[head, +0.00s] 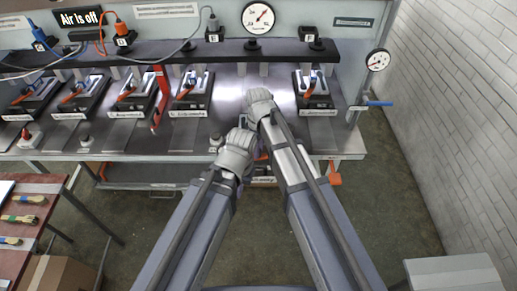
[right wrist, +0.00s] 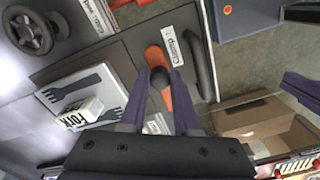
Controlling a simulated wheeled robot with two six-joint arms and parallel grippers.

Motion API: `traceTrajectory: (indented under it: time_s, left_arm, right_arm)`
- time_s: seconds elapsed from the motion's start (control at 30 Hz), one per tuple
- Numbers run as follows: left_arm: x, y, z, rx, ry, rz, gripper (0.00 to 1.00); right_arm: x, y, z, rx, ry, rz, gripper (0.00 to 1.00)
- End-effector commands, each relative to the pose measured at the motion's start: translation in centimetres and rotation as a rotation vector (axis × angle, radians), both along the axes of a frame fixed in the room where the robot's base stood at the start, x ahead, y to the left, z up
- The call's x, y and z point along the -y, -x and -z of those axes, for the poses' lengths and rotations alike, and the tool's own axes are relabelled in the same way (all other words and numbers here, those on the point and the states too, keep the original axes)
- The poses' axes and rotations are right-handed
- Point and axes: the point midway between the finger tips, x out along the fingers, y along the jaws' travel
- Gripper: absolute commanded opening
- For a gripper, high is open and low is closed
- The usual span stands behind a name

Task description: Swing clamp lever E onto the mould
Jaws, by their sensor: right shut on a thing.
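My right gripper (right wrist: 160,82) is shut on an orange lever handle (right wrist: 180,106) in the right wrist view. The handle's rounded end shows beyond the purple fingertips, beside a "Clamp" label (right wrist: 173,46) whose letter I cannot read. A plate with a dark fork shape (right wrist: 80,88) and a small white "FORK" block lies to the left; I cannot tell whether the lever touches the mould. In the head view my right gripper (head: 261,102) reaches over the bench, its fingers hidden by the wrist. My left gripper (head: 238,146) is lower and left, its fingers also hidden.
Several similar clamp stations stand left on the metal bench (head: 235,85), and one stands right (head: 316,92). A red upright bar (head: 161,95) rises left of centre. A blue-handled valve (head: 378,104) is at the right end. An open cardboard box (right wrist: 250,125) is below.

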Motion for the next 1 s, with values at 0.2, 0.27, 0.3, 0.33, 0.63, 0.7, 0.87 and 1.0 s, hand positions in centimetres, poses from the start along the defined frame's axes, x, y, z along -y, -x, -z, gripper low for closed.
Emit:
traceTrajectory:
  time_s: [0.2,0.27,0.3,0.33,0.63,0.7,0.87,1.0]
  left_arm:
    - [0.0,0.0,0.0,0.000,0.000,0.000,0.00]
    - [0.0,0.0,0.0,0.000,0.000,0.000,0.00]
    - [0.0,0.0,0.0,0.000,0.000,0.000,0.00]
    - [0.0,0.0,0.0,0.000,0.000,0.000,0.00]
    - [0.0,0.0,0.0,0.000,0.000,0.000,0.00]
    - [0.0,0.0,0.0,0.000,0.000,0.000,0.00]
    - [0.0,0.0,0.0,0.000,0.000,0.000,0.00]
    - [0.0,0.0,0.0,0.000,0.000,0.000,0.00]
  right_arm:
    - [0.0,0.0,0.0,0.000,0.000,0.000,0.00]
    - [0.0,0.0,0.0,0.000,0.000,0.000,0.00]
    - [0.0,0.0,0.0,0.000,0.000,0.000,0.00]
    - [0.0,0.0,0.0,0.000,0.000,0.000,0.00]
    - [0.0,-0.3,0.0,0.000,0.000,-0.037,0.00]
    - [0.0,-0.5,0.0,0.000,0.000,-0.068,0.00]
    - [-0.1,-1.3,0.0,0.000,0.000,-0.177,0.00]
    - [-0.3,-2.2,0.0,0.000,0.000,-0.304,0.00]
